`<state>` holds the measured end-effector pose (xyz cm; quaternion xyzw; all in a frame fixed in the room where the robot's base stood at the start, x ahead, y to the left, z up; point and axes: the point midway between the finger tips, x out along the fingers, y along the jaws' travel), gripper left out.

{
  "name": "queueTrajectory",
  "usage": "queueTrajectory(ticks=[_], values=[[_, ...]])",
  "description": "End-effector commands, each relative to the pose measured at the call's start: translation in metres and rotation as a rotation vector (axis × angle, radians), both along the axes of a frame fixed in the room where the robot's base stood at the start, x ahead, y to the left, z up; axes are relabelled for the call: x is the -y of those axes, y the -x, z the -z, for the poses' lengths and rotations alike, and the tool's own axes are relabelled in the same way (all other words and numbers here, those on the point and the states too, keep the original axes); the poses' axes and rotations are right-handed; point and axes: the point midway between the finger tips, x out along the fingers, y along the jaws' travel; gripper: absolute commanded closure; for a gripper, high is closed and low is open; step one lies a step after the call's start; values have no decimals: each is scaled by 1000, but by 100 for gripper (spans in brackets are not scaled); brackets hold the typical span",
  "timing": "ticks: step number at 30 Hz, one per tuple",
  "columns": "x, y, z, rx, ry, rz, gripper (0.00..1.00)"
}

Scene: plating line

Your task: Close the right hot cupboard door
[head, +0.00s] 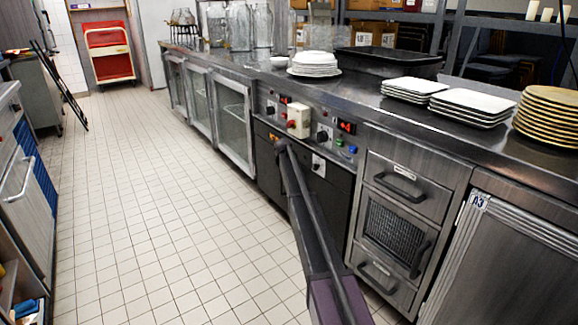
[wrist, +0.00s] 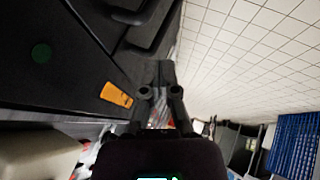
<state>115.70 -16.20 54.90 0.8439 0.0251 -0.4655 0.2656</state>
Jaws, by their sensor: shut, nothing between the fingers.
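The hot cupboard's dark front (head: 333,196) stands under the control panel in the head view, partly hidden by my arm. I cannot tell which panel is the right door, or whether it is ajar. My gripper (head: 281,146) is at the upper part of this front, near an orange label (head: 273,136). In the wrist view my gripper (wrist: 160,92) is shut and empty, beside a dark panel (wrist: 55,75) with the orange label (wrist: 116,95). Black handles (wrist: 155,35) show at the top there. Whether the fingertips touch the panel is unclear.
The steel counter (head: 250,72) above carries a plate stack (head: 315,64), white trays (head: 472,107) and gold-rimmed plates (head: 549,112). Glass-fronted cupboards (head: 234,122) stand to the left, drawers (head: 404,187) to the right. The tiled floor (head: 150,200) is clear. A red trolley (head: 108,53) stands far back.

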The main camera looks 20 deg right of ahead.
Motion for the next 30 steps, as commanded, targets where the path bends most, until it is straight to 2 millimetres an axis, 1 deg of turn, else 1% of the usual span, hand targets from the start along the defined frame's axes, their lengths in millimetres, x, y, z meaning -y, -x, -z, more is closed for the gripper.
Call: queueTrajectory(ticks=[1,15,22,30], values=[[-2,4,-9,0,0,0,100],[-16,29,-47,0,0,2,100],[-20,36,-57,0,0,2,100],[-21,38,-59,0,0,2,100]])
